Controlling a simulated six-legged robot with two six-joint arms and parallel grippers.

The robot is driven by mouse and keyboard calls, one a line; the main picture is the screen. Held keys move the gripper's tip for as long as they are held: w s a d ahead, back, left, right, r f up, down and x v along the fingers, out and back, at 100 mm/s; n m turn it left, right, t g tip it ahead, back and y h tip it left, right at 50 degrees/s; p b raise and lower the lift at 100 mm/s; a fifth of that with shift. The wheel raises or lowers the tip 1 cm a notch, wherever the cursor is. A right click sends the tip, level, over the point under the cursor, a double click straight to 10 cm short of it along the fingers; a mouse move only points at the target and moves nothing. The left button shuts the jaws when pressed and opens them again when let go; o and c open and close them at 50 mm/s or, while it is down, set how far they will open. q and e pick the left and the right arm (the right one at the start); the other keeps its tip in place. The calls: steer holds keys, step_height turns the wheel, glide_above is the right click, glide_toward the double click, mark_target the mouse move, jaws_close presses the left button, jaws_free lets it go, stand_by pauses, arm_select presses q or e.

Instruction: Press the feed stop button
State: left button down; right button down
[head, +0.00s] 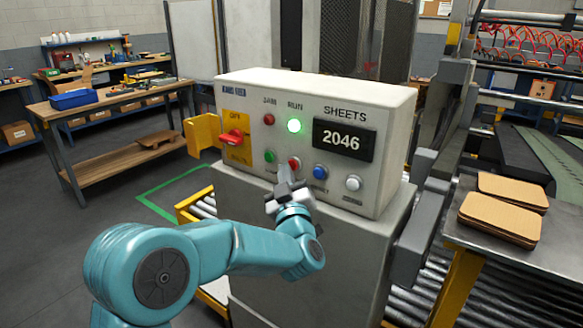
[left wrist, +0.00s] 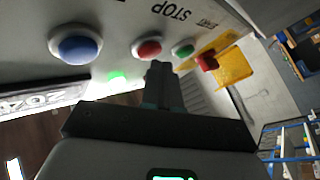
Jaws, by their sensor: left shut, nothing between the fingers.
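The control box (head: 232,95) stands upright on a grey cabinet. Its red stop button (head: 294,162) is in the lower row, between a green button (head: 270,156) and a blue button (head: 320,172). In the left wrist view the red button (left wrist: 148,48) shows by the word STOP. My right gripper is not in view.
A white button (head: 353,183) and a red rotary switch (head: 232,136) are on the same panel. The green RUN lamp (head: 294,126) is lit and the counter (head: 342,141) reads 2046. Cardboard sheets (head: 500,218) lie on a table at right. A workbench (head: 110,105) stands at left.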

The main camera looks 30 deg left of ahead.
arm_select(q)
steer(key=shift+w, duration=0.45)
stand_by(0.7)
steer(key=shift+s, duration=0.1)
steer(key=shift+s+b, duration=0.75)
steer(key=shift+s, duration=0.05)
steer(key=s+b, duration=0.2)
steer(key=s, duration=0.3)
steer(key=shift+a+b, duration=0.25)
steer(key=shift+b, duration=0.15)
